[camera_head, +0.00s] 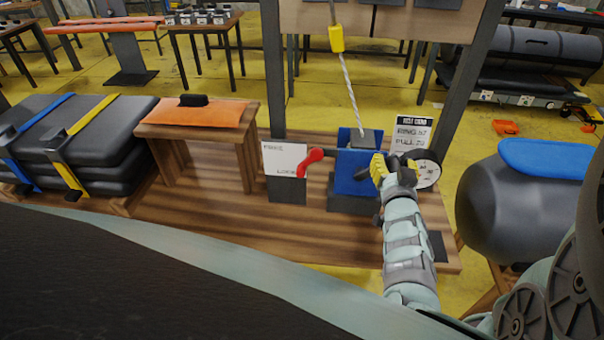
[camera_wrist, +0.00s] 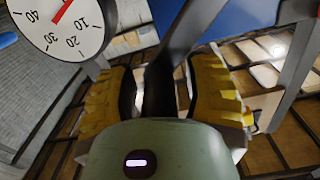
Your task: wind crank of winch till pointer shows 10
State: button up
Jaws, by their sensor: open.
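The blue winch (camera_head: 350,178) stands on the wooden platform, with a rope rising from it. My gripper (camera_head: 383,168), with yellow finger pads, is at its right side. In the wrist view the pads of my gripper (camera_wrist: 163,85) stand apart on both sides of the black crank handle (camera_wrist: 158,92); I cannot tell whether they touch it. The round white dial (camera_head: 428,172) is right of the gripper. In the wrist view the dial (camera_wrist: 66,36) is cut off at the top; its red pointer shows partly, and I cannot read its value surely.
A red lever (camera_head: 312,160) sits beside a white sign (camera_head: 284,158) left of the winch. A sign with ring and pull figures (camera_head: 412,137) stands behind the dial. Dark uprights flank the winch. A grey roll with a blue top (camera_head: 510,205) is close on the right.

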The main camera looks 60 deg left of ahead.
jog(key=shift+d, duration=0.15)
grip_shut()
dwell(0.4)
jog(key=shift+w+d+f+m+p, duration=0.3)
jog(key=shift+w+f+m+p, duration=0.2)
jog(key=shift+m+p, duration=0.4)
jog(key=shift+w+d+f+m+p, duration=0.15)
jog(key=shift+f+m, duration=0.55)
jog(key=shift+m, duration=0.2)
jog(key=shift+w+d+f+m+p, duration=0.15)
jog(key=shift+f+m, duration=0.5)
jog(key=shift+m, duration=0.25)
jog(key=shift+w+d+f+m+p, duration=0.15)
jog(key=shift+f+m, duration=0.55)
jog(key=shift+m, duration=0.2)
jog(key=shift+f, duration=0.15)
